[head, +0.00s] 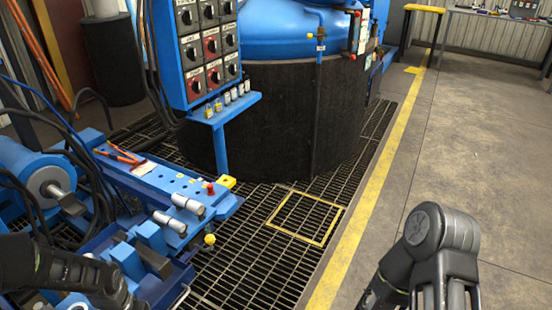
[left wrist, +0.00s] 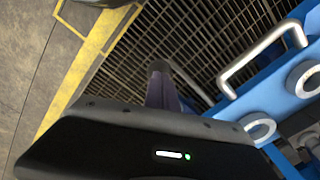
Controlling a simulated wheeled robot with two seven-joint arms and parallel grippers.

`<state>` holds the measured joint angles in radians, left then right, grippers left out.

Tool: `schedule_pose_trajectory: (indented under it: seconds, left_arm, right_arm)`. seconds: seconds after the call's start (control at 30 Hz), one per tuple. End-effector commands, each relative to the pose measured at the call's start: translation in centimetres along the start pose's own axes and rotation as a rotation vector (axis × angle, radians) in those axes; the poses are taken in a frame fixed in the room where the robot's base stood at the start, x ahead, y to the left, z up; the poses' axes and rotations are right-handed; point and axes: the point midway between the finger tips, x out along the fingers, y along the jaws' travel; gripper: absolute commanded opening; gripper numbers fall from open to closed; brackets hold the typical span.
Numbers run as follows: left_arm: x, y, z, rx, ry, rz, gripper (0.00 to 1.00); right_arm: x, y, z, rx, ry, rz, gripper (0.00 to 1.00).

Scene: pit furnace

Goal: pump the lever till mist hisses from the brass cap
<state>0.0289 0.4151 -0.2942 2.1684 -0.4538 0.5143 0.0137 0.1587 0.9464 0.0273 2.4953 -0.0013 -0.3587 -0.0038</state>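A blue machine (head: 165,185) fills the lower left of the head view. A small yellow, brass-like knob (head: 209,240) sits at its front right end; I cannot tell if it is the brass cap. No mist shows. A silver bent bar handle (left wrist: 262,52) stands on the blue frame in the left wrist view, right of the dark fingers; I cannot tell if it is the lever. My left gripper (left wrist: 160,72) is over the floor grating, apart from that bar, its opening unclear. My right gripper (head: 455,292) is low at the right, fingers partly cut off.
A blue control panel (head: 207,45) with several knobs stands above the machine. A large dark drum with a blue lid (head: 290,120) stands behind. Metal grating (head: 275,255) with a yellow-framed hatch covers the floor. Concrete floor (head: 460,130) beyond the yellow line is clear.

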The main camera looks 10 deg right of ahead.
Motion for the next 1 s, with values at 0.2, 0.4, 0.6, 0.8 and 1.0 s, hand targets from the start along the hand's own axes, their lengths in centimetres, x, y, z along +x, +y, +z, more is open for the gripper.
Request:
schedule_pose_trajectory:
  seconds: [0.2,0.4,0.6,0.8,1.0]
  left_arm:
    - [-5.7,-1.0,-0.6,-0.002,0.002,-0.001,0.0]
    - [-9.8,-1.9,-1.1,-0.002,0.0,0.0,0.0]
    - [-10.1,-2.1,-1.1,0.0,-0.002,0.001,0.0]
    - [-9.9,-2.1,-1.2,0.0,-0.001,0.0,0.0]
    - [-7.3,-1.6,-0.9,0.0,-0.001,0.0,0.0]
  right_arm:
    - [-4.5,-1.8,-0.1,-0.001,0.0,0.0,0.36]
    - [-7.5,-2.9,-0.1,0.001,0.0,-0.001,0.36]
    - [-7.5,-3.0,-0.1,0.002,0.0,-0.001,0.36]
    - [-7.3,-2.9,-0.1,0.002,0.0,-0.001,0.36]
    - [-5.3,-2.1,0.0,0.001,0.0,-0.001,0.36]
